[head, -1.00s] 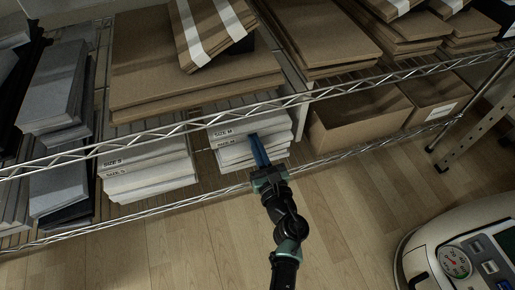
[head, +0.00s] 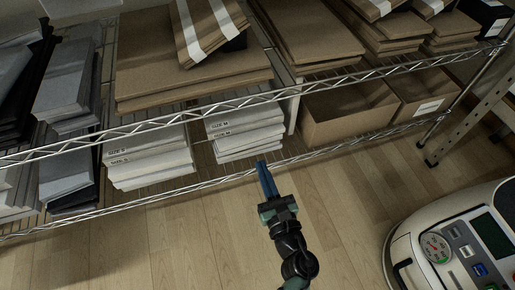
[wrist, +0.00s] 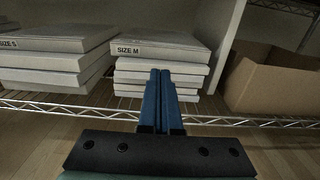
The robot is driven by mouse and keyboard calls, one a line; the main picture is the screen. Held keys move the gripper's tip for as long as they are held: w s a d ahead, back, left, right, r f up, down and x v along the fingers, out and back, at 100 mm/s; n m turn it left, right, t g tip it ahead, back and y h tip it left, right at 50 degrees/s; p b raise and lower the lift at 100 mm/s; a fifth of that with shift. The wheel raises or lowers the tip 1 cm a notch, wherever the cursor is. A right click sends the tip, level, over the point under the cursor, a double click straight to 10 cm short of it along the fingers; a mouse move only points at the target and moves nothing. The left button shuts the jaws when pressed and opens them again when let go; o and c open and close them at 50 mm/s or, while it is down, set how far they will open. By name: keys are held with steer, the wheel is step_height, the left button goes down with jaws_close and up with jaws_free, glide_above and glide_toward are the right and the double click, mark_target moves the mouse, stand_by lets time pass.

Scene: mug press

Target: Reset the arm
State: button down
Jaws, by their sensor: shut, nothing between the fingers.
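My gripper (head: 267,180) is in the lower middle of the head view, in front of the wire shelf's lower front edge. Its blue fingers are together with nothing between them. In the wrist view the shut fingers (wrist: 161,88) point at a stack of grey-white packs labelled SIZE M (wrist: 160,50). The same SIZE M stack (head: 240,130) sits on the lower shelf in the head view, just beyond the fingertips and apart from them.
A SIZE S stack (head: 150,160) lies left of the SIZE M stack. Open cardboard boxes (head: 345,112) stand to the right. Brown cardboard sheets (head: 190,75) fill the upper shelf. A white machine with a dial (head: 440,245) stands at the lower right. The wooden floor (head: 190,240) in front is clear.

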steer(key=shift+v, duration=1.4)
